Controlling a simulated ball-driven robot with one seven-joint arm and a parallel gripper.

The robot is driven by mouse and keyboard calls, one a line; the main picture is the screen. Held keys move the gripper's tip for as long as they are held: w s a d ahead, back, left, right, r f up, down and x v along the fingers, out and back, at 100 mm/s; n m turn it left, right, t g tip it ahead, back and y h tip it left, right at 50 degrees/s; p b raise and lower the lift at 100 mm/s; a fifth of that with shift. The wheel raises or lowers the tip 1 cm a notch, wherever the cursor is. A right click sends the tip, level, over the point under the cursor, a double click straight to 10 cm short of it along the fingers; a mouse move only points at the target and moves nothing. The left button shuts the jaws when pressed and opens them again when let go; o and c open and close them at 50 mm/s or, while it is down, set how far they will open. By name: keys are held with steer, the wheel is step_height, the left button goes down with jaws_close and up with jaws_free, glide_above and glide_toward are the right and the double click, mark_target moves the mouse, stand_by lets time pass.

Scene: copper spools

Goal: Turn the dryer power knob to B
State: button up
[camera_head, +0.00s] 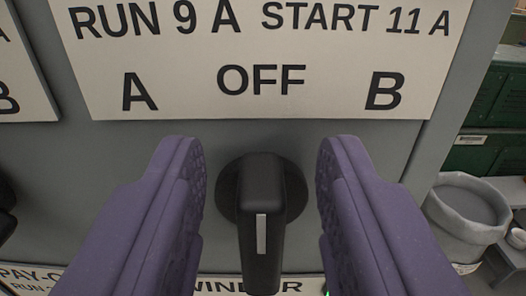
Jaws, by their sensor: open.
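A black knob (262,205) with a pale line on its handle sits on a grey panel. The handle points toward me and downward in the picture, and the line is nearly vertical. A cream label plate (262,105) above it reads A at left, OFF in the middle and B at right, with "RUN 9 A" and "START 11 A" above. My gripper (262,190) has two purple padded fingers, open, one on each side of the knob. Gaps show between the knob and both fingers. The knob's lower end meets the bottom of the picture.
Another label plate (22,75) and part of a dark knob show at the left edge. A lower plate, partly hidden by my fingers, reads "PAY-O…" and "WINDER". A grey bin (466,215) and green lockers (497,90) stand beyond the panel's right edge.

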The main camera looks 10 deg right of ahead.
steer(key=shift+c, duration=0.4)
jaws_close()
steer(key=shift+m, duration=0.3)
steer(key=m, duration=0.2)
steer(key=d+m, duration=0.1)
steer(key=m, duration=0.1)
steer(key=shift+s, duration=0.15)
steer(key=shift+s+d+f+m+p, duration=0.1)
steer(key=shift+d+f+m+p, duration=0.1)
steer(key=shift+m, duration=0.9)
steer(key=shift+d+f+m+p, duration=0.15)
steer(key=shift+m+p, duration=0.05)
steer(key=shift+m, duration=0.9)
